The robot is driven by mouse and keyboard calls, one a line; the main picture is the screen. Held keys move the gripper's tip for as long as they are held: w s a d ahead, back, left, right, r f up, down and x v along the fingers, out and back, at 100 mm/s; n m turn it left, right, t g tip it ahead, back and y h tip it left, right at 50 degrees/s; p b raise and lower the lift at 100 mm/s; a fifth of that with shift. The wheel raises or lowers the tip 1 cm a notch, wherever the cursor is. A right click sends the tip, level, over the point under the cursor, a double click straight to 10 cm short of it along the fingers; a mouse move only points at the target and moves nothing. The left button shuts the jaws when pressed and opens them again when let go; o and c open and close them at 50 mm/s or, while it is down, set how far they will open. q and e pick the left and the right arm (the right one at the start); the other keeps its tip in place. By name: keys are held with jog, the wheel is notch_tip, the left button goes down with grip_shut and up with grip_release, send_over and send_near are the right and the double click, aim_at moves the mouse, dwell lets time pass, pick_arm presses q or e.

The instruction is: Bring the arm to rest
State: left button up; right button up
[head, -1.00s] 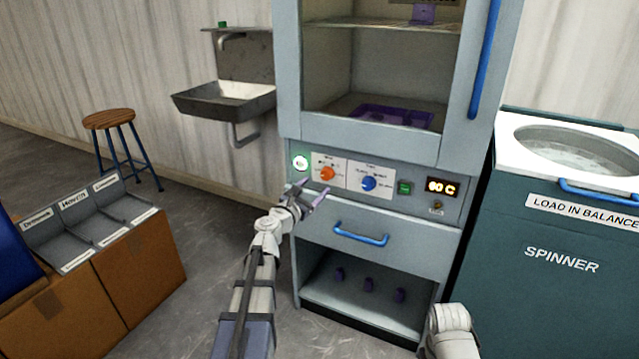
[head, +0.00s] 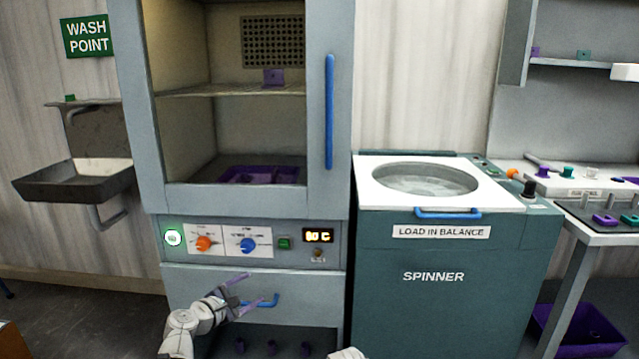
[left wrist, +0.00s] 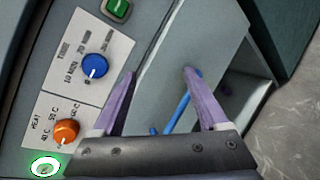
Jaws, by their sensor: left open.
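My left gripper (head: 243,288) is open and empty in front of the drawer (head: 200,282) of the grey cabinet, below its control panel. In the left wrist view its two purple fingers (left wrist: 158,88) stand apart with nothing between them but the drawer front and its blue handle (left wrist: 178,126) behind. Whether a finger touches the cabinet cannot be told. A small white part of my right arm shows at the bottom edge of the head view; its gripper is out of view.
The cabinet panel has an orange knob (head: 204,243), a blue knob (head: 248,245) and a lit display (head: 318,235). A purple tray (head: 262,174) sits inside the cabinet. The spinner (head: 440,305) stands right, a sink (head: 75,182) left, a bench (head: 600,238) far right.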

pick_arm(q)
jog(key=s+d+f+m+g, duration=0.9)
jog(key=s+d+f+m, duration=0.3)
jog(key=s+d+m, duration=0.3)
jog(key=s+f+m+g+y, duration=0.45)
jog(key=s+m+y, duration=0.35)
jog(key=s+m, duration=0.3)
notch_tip(320, 180, up, 34)
jog(key=s+p, duration=0.1)
jog(key=p, duration=3.3)
jog(key=shift+s+a+n, duration=0.15)
jog(key=shift+a+n, duration=0.2)
jog(key=shift+n, duration=0.05)
jog(key=shift+c, duration=0.2)
